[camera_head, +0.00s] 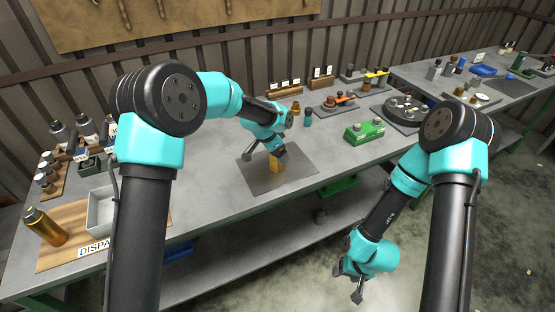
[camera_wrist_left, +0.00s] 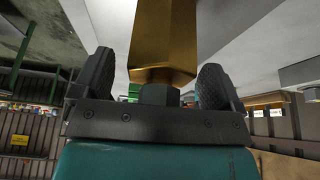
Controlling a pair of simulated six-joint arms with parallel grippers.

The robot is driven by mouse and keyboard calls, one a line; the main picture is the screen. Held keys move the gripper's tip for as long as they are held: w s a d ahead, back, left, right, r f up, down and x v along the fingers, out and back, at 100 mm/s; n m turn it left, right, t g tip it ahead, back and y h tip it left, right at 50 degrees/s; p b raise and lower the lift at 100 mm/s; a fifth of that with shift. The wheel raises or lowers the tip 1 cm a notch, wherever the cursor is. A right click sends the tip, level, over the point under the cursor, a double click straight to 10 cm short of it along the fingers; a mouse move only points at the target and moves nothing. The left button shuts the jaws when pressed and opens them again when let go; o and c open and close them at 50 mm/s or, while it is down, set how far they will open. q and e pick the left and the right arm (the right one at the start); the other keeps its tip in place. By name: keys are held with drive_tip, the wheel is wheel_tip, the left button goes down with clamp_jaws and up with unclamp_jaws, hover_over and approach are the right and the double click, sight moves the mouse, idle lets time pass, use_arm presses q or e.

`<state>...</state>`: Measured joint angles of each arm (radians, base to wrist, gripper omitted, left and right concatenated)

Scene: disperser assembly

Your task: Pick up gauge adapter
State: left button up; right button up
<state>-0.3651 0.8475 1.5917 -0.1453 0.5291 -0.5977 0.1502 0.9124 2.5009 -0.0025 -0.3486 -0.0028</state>
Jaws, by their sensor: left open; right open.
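A brass-coloured piece (camera_head: 276,163), which looks like the gauge adapter, stands on the grey mat (camera_head: 262,184) on the bench. My left gripper (camera_head: 268,149) is pointed down just over it. In the left wrist view, the brass piece (camera_wrist_left: 165,40) has flat facets and a narrower dark part by the palm. It lies between the spread fingers of my left gripper (camera_wrist_left: 156,88), with gaps visible on both sides. My right gripper (camera_head: 348,282) is open and empty, hanging low in front of the bench, away from the mat.
A green block-like part (camera_head: 364,131) lies right of the mat. A round dark fixture (camera_head: 405,112) stands farther right. Bottles and a white tray (camera_head: 101,209) occupy the left end. Small brass and teal parts stand behind the mat. Bench around the mat is mostly clear.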

use_arm(q)
drive_tip(key=shift+c, duration=0.4)
drive_tip(key=c, duration=1.6)
drive_tip(key=shift+r, duration=0.1)
drive_tip(key=shift+r, duration=1.6)
drive_tip(key=shift+s+r, duration=0.2)
drive_tip(key=shift+s, duration=0.05)
drive_tip(key=s+r, duration=0.1)
drive_tip(key=s, duration=1.4)
drive_tip(key=shift+s+r, duration=0.15)
drive_tip(key=shift+s, duration=0.1)
